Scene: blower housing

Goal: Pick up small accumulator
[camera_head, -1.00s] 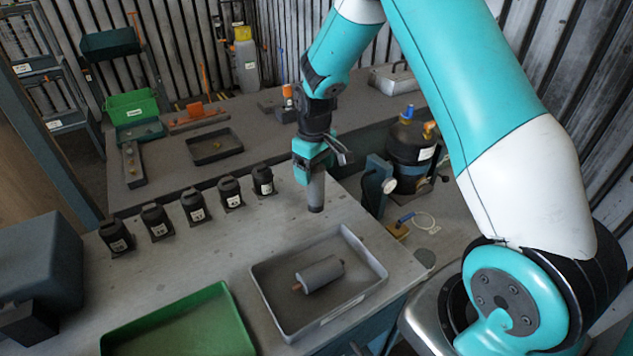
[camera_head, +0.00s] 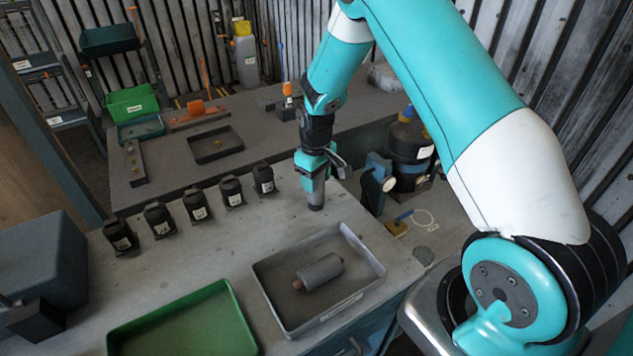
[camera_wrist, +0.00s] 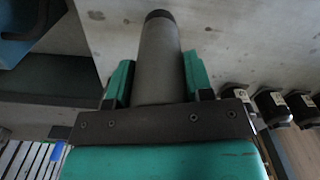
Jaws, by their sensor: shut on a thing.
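The small accumulator (camera_head: 316,197) is a grey cylinder with a dark end, upright at the bench's back edge, right of the row of black bottles. My gripper (camera_head: 314,180) is above it, pointing down, with its fingers around its upper part. In the wrist view the grey cylinder (camera_wrist: 160,62) runs between my two teal fingers (camera_wrist: 158,85), which are shut on it. Its lower end appears at or very near the bench top; I cannot tell whether it touches.
A grey tray (camera_head: 375,262) holding another grey cylinder (camera_head: 322,272) with a copper-coloured end is in front. A green tray (camera_head: 235,310) is at front left. Several black bottles (camera_head: 231,192) stand to the left. A dark blower-like unit (camera_head: 408,150) stands to the right.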

